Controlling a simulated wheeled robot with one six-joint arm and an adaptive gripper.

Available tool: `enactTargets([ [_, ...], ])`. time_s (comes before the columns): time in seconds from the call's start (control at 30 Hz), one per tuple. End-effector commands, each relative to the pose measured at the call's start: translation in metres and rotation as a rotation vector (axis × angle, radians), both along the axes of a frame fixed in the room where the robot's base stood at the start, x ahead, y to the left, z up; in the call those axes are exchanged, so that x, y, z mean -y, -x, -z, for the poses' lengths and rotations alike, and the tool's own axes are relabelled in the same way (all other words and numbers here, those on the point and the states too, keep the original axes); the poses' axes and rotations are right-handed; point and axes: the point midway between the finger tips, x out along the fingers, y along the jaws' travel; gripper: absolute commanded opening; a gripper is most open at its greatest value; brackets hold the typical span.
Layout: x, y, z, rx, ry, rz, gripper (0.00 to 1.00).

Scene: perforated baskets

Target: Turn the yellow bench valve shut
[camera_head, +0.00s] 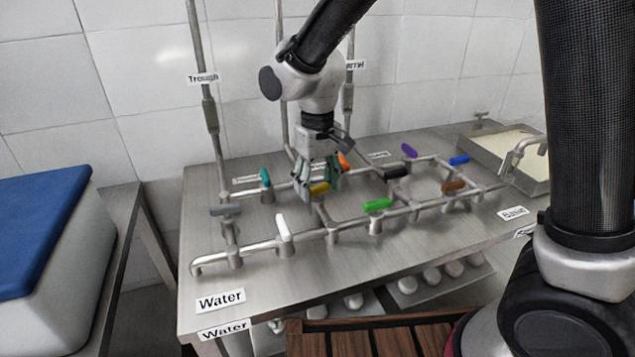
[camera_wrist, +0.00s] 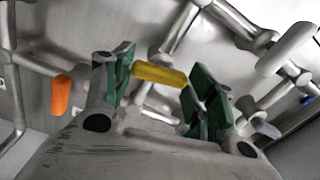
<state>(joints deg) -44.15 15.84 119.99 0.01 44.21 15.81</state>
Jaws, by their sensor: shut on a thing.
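The yellow valve handle (camera_head: 320,189) sits on the pipework in the middle of the steel bench. My gripper (camera_head: 318,178) points down over it, with green-padded fingers on either side. In the wrist view the yellow handle (camera_wrist: 160,75) spans the space between the finger pads of my gripper (camera_wrist: 160,84), its ends toward the two pads. My gripper is shut on this handle. The handle's stem and its exact angle to the pipe are partly hidden by the fingers.
Close by are the orange (camera_head: 344,160), teal (camera_head: 265,177), black (camera_head: 396,172) and green (camera_head: 377,205) handles. A white handle (camera_head: 282,228) stands at the front left. Upright pipes (camera_head: 207,95) rise behind. A sink (camera_head: 500,150) lies at the right, a blue-lidded box (camera_head: 45,235) at the left.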

Motion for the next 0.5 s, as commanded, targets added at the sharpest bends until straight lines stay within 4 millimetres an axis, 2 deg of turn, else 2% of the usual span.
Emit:
enactTargets([
  [0.23,-0.0004,-0.0008,-0.0008,0.003,-0.001,0.142,0.33],
  [0.5,-0.0004,-0.0009,-0.0009,0.003,-0.001,0.216,0.33],
])
